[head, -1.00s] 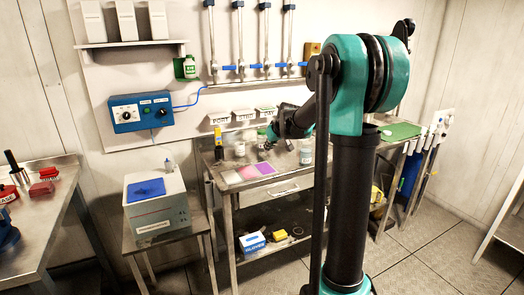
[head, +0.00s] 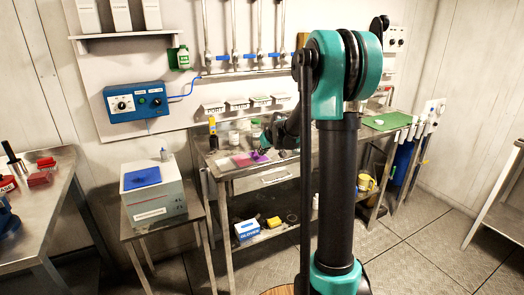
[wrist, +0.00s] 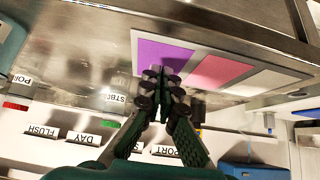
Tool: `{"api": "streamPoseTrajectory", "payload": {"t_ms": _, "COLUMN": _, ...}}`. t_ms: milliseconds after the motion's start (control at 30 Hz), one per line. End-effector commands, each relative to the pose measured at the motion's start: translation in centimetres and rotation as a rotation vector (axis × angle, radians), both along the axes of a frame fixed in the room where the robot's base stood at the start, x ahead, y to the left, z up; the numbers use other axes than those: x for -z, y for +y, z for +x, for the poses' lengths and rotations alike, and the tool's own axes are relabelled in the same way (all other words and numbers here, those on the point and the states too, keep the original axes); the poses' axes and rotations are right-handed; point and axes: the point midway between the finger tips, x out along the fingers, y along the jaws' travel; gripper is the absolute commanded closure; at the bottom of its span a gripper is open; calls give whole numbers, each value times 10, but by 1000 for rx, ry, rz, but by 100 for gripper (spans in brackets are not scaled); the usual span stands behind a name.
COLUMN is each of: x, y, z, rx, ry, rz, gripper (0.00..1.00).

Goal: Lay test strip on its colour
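The colour patches lie on the steel bench in a row. The purple patch (wrist: 160,53) is nearest my gripper in the wrist view, with the pink patch (wrist: 222,72) beside it and a pale patch (wrist: 268,82) beyond. In the head view the pink patch (head: 243,160) and part of the purple patch (head: 257,156) show. My gripper (wrist: 162,74) points at the near part of the purple patch, its fingertips drawn together. I cannot make out a test strip in any view; anything thin between the tips is hidden. I cannot tell whether the tips touch the patch.
Bottles (head: 233,138) stand at the back of the bench. A grey box with a blue top (head: 142,177) stands on a side table to the left. A green mat (head: 386,121) lies at the bench's right end.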

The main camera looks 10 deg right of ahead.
Motion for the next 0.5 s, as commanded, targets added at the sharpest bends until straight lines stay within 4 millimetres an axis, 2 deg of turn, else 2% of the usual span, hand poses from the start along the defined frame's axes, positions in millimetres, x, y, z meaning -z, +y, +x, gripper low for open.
{"api": "streamPoseTrajectory", "payload": {"t_ms": 233, "x": 0, "y": 0, "z": 0, "rx": 0, "ry": 0, "rz": 0, "gripper": 100}}
{"api": "streamPoseTrajectory", "payload": {"t_ms": 467, "x": 0, "y": 0, "z": 0, "rx": 0, "ry": 0, "rz": 0, "gripper": 72}}
{"api": "streamPoseTrajectory", "payload": {"t_ms": 500, "x": 0, "y": 0, "z": 0, "rx": 0, "ry": 0, "rz": 0, "gripper": 71}}
